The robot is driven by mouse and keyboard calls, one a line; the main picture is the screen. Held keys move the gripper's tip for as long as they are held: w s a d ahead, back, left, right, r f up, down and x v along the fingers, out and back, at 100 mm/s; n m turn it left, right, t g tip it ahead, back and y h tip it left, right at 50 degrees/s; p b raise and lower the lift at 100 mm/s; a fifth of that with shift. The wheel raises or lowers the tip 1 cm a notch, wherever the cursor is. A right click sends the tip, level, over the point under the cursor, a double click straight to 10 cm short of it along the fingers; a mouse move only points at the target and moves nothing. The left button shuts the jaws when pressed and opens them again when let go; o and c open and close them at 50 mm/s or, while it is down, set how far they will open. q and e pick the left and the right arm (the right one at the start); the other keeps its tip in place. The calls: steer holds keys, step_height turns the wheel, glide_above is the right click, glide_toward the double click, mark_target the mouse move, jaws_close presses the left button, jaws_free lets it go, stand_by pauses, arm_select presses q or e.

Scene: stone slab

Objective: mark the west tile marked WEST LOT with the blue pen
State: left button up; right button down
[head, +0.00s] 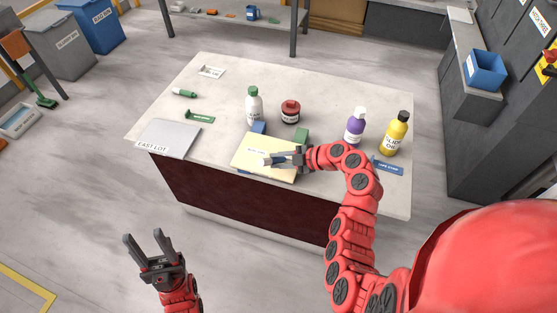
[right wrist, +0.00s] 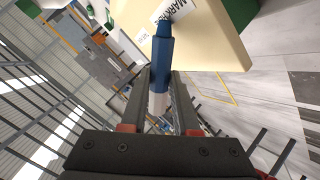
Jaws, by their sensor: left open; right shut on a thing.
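A pale yellow tile (head: 252,145) lies at the front middle of the slab; its small label is too small to read in the head view. The tile also shows in the right wrist view (right wrist: 220,45), with a label partly reading "MAR". My right gripper (head: 283,161) is over the tile, shut on the blue pen (right wrist: 160,62). The pen's far end overlaps the tile near its labels; I cannot tell whether it touches. A grey tile (head: 178,133) marked EAST LOT lies at the slab's left front. My left gripper (head: 149,243) is open and empty, in front of the slab.
Behind the yellow tile stand a white bottle with a green cap (head: 254,106), a red jar (head: 290,112), a blue block (head: 258,127) and a green block (head: 302,135). Purple (head: 355,128) and yellow (head: 395,134) bottles stand right. A green marker (head: 184,92) lies back left.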

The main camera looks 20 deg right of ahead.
steer(key=shift+s+a+b, duration=0.4)
steer(key=shift+a+b, duration=0.4)
steer(key=shift+b, duration=1.65)
stand_by(0.8)
stand_by(0.3)
step_height(320, 180, up, 7)
stand_by(0.5)
stand_by(0.5)
